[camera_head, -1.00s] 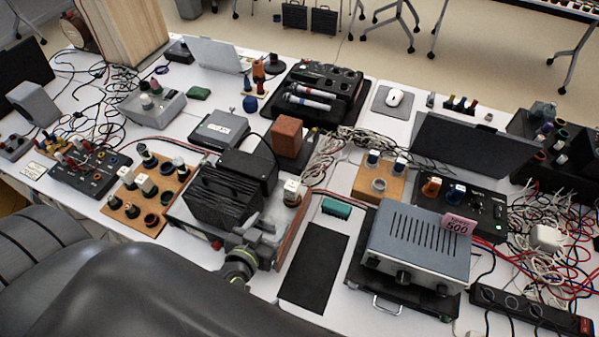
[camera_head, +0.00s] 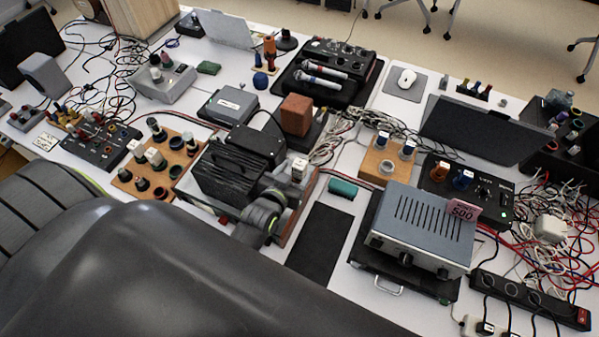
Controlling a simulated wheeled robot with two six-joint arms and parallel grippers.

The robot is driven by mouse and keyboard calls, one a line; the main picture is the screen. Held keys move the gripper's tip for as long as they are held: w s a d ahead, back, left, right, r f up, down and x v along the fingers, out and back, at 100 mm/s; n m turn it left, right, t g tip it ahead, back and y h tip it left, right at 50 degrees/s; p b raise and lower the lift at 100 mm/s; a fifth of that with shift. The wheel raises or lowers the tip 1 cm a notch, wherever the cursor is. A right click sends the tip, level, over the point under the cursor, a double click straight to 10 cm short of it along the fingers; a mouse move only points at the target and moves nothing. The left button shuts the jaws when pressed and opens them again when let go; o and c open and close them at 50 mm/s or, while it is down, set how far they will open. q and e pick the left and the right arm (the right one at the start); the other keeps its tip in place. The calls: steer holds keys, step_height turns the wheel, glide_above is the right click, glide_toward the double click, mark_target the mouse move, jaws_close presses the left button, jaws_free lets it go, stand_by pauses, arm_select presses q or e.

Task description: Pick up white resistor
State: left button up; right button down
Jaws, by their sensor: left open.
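A small white-topped block (camera_head: 299,170), which may be the white resistor, stands at the right end of a board (camera_head: 307,192) beside a black finned box (camera_head: 228,178). White-topped pieces (camera_head: 155,157) also stand on the wooden board at the left. I cannot tell for sure which is the resistor. My left gripper (camera_head: 276,198) is open, low over the board in front of the finned box, just short of the white-topped block. My arm and wrist hide part of the board and the table's front. My right gripper is not in view.
A grey power box (camera_head: 420,228) with a pink "500" tag stands at the right. A black mat (camera_head: 320,245) lies left of it. A teal block (camera_head: 342,187) and a reddish-brown block (camera_head: 296,115) are nearby. Tangled cables fill the right side.

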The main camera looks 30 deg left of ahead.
mark_target(302, 162)
arm_select(q)
steer(key=shift+w+f+b, duration=0.25)
steer(key=shift+w+b, duration=0.05)
steer(key=shift+w, duration=0.3)
steer(key=b+x, duration=0.4)
steer(key=shift+s+a+f, duration=0.15)
steer(key=shift+f, duration=0.05)
steer(key=shift+w+b, duration=0.35)
steer(key=shift+w, duration=0.15)
steer(key=c, duration=1.1)
steer(key=shift+r, duration=0.15)
